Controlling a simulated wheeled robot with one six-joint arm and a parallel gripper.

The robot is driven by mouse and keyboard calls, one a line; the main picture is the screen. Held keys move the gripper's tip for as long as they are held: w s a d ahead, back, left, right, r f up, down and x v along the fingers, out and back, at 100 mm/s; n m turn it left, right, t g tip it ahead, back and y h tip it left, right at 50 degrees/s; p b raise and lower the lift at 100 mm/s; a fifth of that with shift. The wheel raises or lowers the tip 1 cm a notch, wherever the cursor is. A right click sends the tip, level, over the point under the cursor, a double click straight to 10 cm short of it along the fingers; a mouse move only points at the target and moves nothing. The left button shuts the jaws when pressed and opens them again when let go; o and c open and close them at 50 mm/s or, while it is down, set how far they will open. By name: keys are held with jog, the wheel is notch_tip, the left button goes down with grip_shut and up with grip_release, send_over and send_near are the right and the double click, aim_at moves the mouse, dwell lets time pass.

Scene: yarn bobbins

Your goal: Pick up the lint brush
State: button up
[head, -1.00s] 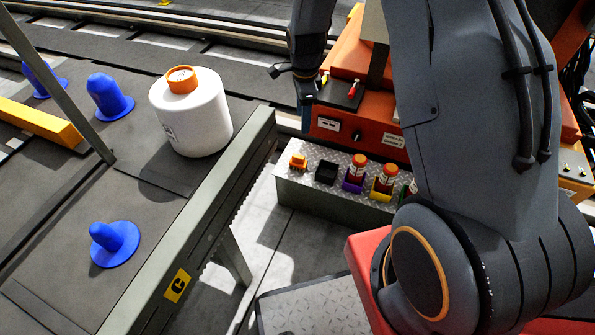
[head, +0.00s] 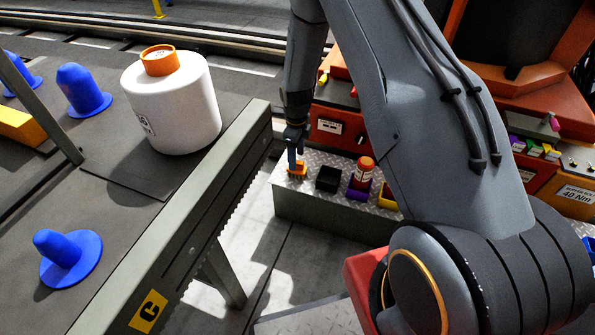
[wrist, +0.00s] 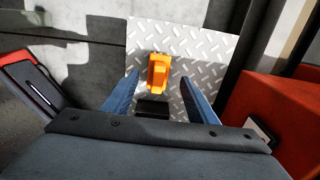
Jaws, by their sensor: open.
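A small orange object (head: 299,171), which I take for the lint brush, sits on the left end of the diamond-plate shelf (head: 284,200). In the wrist view the orange lint brush (wrist: 159,78) lies between the lines of my two blue fingers, slightly beyond their tips. My gripper (head: 292,160) points down over it in the head view, partly covering it. My gripper (wrist: 160,76) is open and empty. I cannot tell the exact height gap between fingertips and brush.
A black holder (head: 327,179) stands just right of the brush, then an orange-capped bottle (head: 363,172) in a purple holder and a yellow holder (head: 388,197). The conveyor table on the left carries a white bobbin (head: 175,110) and blue cones (head: 70,258). An orange machine (head: 335,128) rises behind.

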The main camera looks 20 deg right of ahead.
jog(key=f, duration=0.3)
jog(key=f+b, duration=0.1)
jog(key=shift+s+f, duration=0.25)
jog(key=c, duration=1.2)
jog(key=shift+o, duration=0.2)
notch_tip(320, 180, up, 10)
jog(key=shift+r+p, duration=0.1)
jog(key=shift+p, duration=1.05)
